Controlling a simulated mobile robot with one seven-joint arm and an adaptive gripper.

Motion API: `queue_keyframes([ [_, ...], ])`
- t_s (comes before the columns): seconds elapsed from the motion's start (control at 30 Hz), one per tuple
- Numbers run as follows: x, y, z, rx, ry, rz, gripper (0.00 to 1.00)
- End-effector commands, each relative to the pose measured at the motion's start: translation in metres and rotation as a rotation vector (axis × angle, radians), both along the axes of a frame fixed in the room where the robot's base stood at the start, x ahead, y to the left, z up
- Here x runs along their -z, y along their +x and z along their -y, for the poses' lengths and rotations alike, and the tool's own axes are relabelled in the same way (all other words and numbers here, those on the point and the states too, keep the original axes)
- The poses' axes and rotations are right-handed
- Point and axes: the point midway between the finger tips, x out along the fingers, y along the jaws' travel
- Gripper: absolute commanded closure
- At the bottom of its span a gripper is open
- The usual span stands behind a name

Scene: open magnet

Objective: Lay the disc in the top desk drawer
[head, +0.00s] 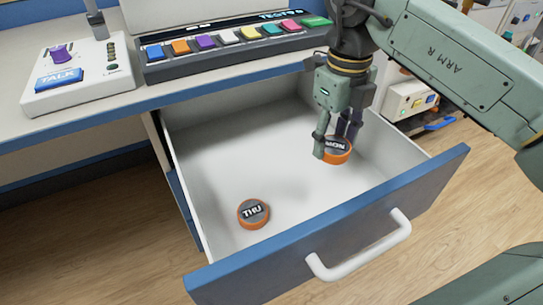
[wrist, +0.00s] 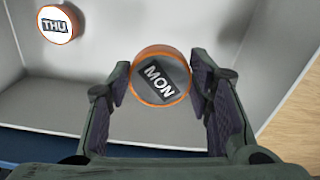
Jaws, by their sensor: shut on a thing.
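The top desk drawer (head: 300,170) is pulled open, with a white inside and a blue front. My gripper (head: 337,146) is inside the drawer's outline, toward its right side. It is shut on an orange-rimmed disc (head: 338,156) marked MON. The wrist view shows the MON disc (wrist: 160,80) between my two fingers (wrist: 162,88). I cannot tell whether the disc touches the drawer floor. A second orange disc (head: 253,213) marked THU lies on the drawer floor at the front left. It also shows in the wrist view (wrist: 57,24) at the upper left.
The drawer's front panel (head: 340,225) has a white handle (head: 360,247). On the desk above stand a row of coloured buttons (head: 230,42) and a white TALK box (head: 80,75). The drawer floor between the discs is clear.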

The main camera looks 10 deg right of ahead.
Motion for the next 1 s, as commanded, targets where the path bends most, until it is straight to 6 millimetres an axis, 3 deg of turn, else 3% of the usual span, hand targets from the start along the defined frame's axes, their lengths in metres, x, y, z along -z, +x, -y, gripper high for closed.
queue_keyframes([
  [0.73, 0.104, -0.001, -0.001, -0.002, 0.001, 0.000, 0.86],
  [1.0, 0.108, 0.000, 0.000, -0.001, 0.000, 0.001, 0.86],
])
